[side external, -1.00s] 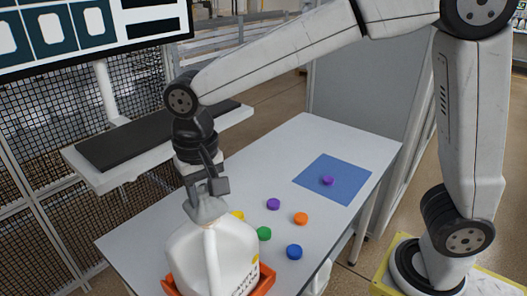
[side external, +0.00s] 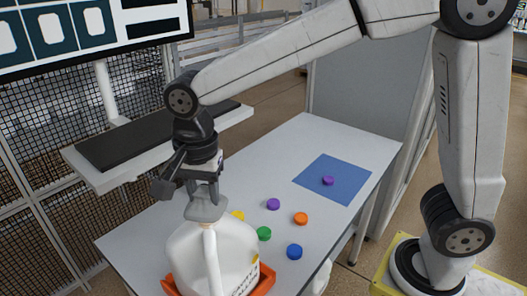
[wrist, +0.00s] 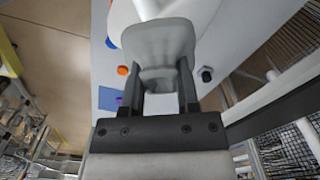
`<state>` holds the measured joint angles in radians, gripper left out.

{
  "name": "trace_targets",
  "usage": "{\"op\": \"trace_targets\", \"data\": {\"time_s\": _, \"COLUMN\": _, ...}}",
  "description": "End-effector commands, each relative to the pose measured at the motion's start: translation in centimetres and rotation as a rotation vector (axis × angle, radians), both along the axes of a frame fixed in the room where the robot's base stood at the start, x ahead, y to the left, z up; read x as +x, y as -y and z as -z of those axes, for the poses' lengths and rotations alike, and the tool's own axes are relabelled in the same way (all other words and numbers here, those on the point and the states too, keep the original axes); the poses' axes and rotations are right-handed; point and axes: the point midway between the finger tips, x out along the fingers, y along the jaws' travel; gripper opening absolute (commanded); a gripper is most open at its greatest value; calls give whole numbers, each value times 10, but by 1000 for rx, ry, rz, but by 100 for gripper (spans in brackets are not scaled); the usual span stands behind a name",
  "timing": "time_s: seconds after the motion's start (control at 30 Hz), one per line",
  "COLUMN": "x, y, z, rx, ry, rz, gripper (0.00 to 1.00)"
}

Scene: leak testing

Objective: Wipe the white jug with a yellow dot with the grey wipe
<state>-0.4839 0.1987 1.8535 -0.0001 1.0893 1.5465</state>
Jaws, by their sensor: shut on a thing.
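The white jug (side external: 232,255) stands in an orange holder (side external: 264,281) at the front of the table, with a small yellow mark low on its right side. My gripper (side external: 205,199) is shut on the grey wipe (side external: 206,210) at the top of the jug. The wipe appears to touch the jug's top, and hides its mouth. In the wrist view the wipe (wrist: 158,45) is pinched between both fingers, with part of the white jug (wrist: 180,10) beyond it.
Purple (side external: 273,204), orange (side external: 301,218), green (side external: 264,233), blue (side external: 294,252) and yellow (side external: 238,215) caps lie right of the jug. Another purple cap (side external: 327,181) lies on a blue mat (side external: 350,188). A black-topped shelf (side external: 140,140) and a screen (side external: 90,30) stand at the left.

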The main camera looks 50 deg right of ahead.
Motion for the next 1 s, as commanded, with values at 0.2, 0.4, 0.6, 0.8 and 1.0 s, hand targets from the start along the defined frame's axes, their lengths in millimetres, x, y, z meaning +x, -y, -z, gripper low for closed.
{"op": "trace_targets", "data": {"time_s": 0.2, "x": 0, "y": 0, "z": 1, "rx": -1, "ry": -2, "rz": 171, "gripper": 0}}
{"op": "trace_targets", "data": {"time_s": 0.4, "x": 0, "y": 0, "z": 1, "rx": -1, "ry": -2, "rz": 303, "gripper": 0}}
{"op": "trace_targets", "data": {"time_s": 0.6, "x": 0, "y": 0, "z": 1, "rx": -1, "ry": -2, "rz": 338, "gripper": 0}}
{"op": "trace_targets", "data": {"time_s": 0.8, "x": 0, "y": 0, "z": 1, "rx": -1, "ry": -2, "rz": 333, "gripper": 0}}
{"op": "trace_targets", "data": {"time_s": 1.0, "x": 0, "y": 0, "z": 1, "rx": -1, "ry": -2, "rz": 265, "gripper": 0}}
